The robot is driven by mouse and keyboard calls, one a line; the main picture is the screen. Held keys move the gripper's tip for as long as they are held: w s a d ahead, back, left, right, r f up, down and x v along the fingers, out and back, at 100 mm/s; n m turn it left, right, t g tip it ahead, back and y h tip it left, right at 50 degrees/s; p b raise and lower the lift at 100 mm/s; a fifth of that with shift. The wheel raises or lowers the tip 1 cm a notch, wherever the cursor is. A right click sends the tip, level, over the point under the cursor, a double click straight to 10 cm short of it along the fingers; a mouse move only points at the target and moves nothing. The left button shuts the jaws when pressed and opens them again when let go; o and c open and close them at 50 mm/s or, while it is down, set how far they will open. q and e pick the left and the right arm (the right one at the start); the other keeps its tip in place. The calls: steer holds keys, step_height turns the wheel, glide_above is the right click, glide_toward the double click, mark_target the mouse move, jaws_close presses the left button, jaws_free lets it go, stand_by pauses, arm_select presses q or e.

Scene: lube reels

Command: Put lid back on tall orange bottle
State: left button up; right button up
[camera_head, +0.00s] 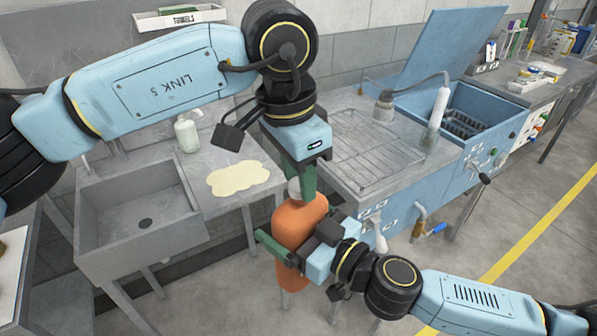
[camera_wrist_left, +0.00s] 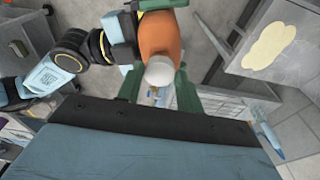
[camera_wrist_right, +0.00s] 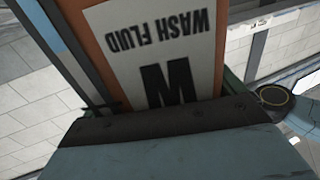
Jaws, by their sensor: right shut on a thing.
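The tall orange bottle (camera_head: 298,220) is upright in the head view, clear of the counters. My right gripper (camera_head: 285,248) is shut around its body. The bottle's "WASH FLUID" label (camera_wrist_right: 160,50) fills the right wrist view. A white lid (camera_wrist_left: 160,71) is at the bottle's top end, and it also shows in the head view (camera_head: 294,188). I cannot tell whether it is fully seated. My left gripper (camera_wrist_left: 159,88) is just above the bottle, its green fingers on either side of the lid with gaps beside it, so it looks open.
A sink (camera_head: 140,215) and a counter with a cream puddle-shaped patch (camera_head: 238,178) and a pale pump bottle (camera_head: 187,134) are at left. A blue wash station (camera_head: 455,130) with a wire rack (camera_head: 375,150) stands behind. Open floor lies at right.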

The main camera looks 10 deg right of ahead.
arm_select(q)
steer(key=o, duration=0.4)
steer(key=shift+r, duration=2.3)
